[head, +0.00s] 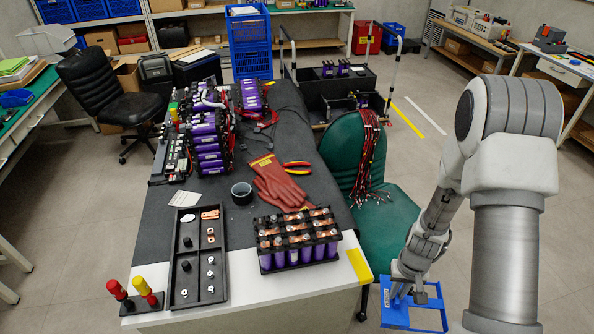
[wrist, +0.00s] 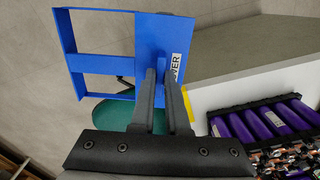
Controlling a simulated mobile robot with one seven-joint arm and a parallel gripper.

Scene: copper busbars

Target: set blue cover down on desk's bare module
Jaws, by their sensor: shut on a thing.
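The blue cover (head: 432,304) is a flat frame with rectangular openings and a white label. My gripper (head: 411,288) is shut on it and holds it over the floor, right of the desk's front corner. In the wrist view the fingers (wrist: 167,80) pinch a tab on the cover (wrist: 150,35), beside the label. The uncovered module (head: 298,240) stands at the front right of the desk (head: 240,262), with purple cells and copper busbars on top. The module also shows in the wrist view (wrist: 265,125), lower right, apart from the cover.
A green chair (head: 345,150) with hanging cables stands close to the desk's right edge.

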